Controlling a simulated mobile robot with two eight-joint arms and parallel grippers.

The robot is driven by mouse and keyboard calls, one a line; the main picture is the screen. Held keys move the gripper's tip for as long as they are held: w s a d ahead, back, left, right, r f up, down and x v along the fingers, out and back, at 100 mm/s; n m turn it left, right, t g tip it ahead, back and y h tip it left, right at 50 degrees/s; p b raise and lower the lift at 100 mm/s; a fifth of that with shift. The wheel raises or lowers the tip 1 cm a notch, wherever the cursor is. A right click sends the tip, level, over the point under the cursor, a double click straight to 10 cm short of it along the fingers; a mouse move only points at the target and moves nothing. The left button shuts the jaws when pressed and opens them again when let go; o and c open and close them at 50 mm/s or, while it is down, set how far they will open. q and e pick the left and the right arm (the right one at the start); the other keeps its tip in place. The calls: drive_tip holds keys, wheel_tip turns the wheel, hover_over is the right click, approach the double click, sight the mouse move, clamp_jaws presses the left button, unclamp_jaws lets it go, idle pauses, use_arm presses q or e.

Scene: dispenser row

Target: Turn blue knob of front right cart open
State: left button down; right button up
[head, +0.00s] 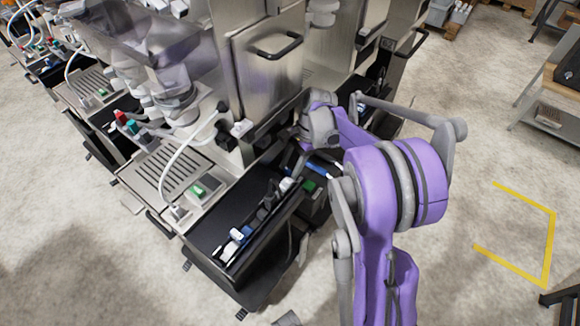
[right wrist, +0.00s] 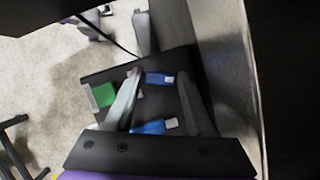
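In the right wrist view my right gripper (right wrist: 160,74) is open. Its two grey fingers reach over a black cart top (right wrist: 95,72). A blue piece (right wrist: 158,78) that looks like the knob lies between the fingertips, with a small gap visible. A second blue piece with a white end (right wrist: 150,127) lies nearer the palm, also between the fingers. In the head view the right gripper (head: 299,163) is partly hidden by my purple arm, over the front right cart, where a blue piece (head: 326,169) shows. A grey tip at the bottom edge may be my left gripper; its state is unclear.
A green block (right wrist: 103,95) sits left of the fingers in the wrist view. A steel panel (right wrist: 225,60) stands close on the right. A neighbouring black cart (head: 212,222) is left in the head view.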

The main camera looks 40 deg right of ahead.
clamp_jaws()
drive_tip(key=shift+n+g, duration=0.3)
drive_tip(key=shift+n, duration=0.5)
drive_tip(key=shift+o, duration=0.9)
unclamp_jaws()
drive_tip(key=v, duration=0.5)
drive_tip(key=shift+d+r, duration=0.1)
drive_tip(key=shift+r, duration=0.1)
drive_tip(key=d, duration=1.2)
drive_tip(key=shift+w+f, duration=0.2)
